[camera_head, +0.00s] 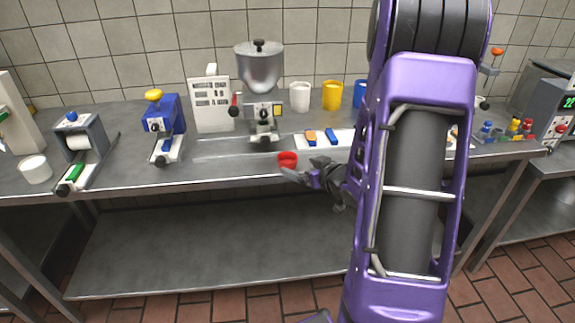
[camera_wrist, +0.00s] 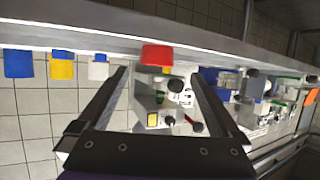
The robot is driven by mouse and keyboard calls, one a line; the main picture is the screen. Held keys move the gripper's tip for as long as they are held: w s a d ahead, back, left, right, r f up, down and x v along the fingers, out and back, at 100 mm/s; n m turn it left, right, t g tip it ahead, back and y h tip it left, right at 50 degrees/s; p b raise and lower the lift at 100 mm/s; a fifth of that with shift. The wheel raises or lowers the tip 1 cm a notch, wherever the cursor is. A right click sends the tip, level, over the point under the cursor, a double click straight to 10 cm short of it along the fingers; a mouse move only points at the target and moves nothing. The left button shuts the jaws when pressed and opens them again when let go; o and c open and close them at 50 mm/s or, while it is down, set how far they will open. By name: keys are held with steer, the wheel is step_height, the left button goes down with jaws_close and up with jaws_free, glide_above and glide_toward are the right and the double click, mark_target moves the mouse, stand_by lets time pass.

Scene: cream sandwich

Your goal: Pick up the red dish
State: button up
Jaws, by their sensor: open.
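The red dish (camera_head: 287,159) is a small round cup near the front edge of the metal counter, in front of the grinder. It also shows in the wrist view (camera_wrist: 157,56), upside down in the picture, just beyond and between the fingertips. My gripper (camera_head: 295,175) is at the counter's front edge, close to the dish on its right and near side. In the wrist view my gripper (camera_wrist: 160,72) has its two dark fingers wide apart with nothing held between them. I cannot tell whether a finger touches the dish.
A grinder with a steel hopper (camera_head: 260,70) stands behind the dish. A white tray (camera_head: 345,140) with blue and orange pieces lies to the right. White (camera_head: 300,97), yellow (camera_head: 332,96) and blue cups stand at the wall. My purple arm covers part of the counter's right side.

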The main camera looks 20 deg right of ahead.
mark_target(283, 157)
steer(key=x, duration=0.7)
steer(key=shift+w+d+r+b, duration=0.1)
steer(key=shift+w+d+b, duration=0.15)
steer(key=shift+w+b, duration=0.1)
steer(key=shift+r, duration=0.1)
steer(key=c, duration=1.4)
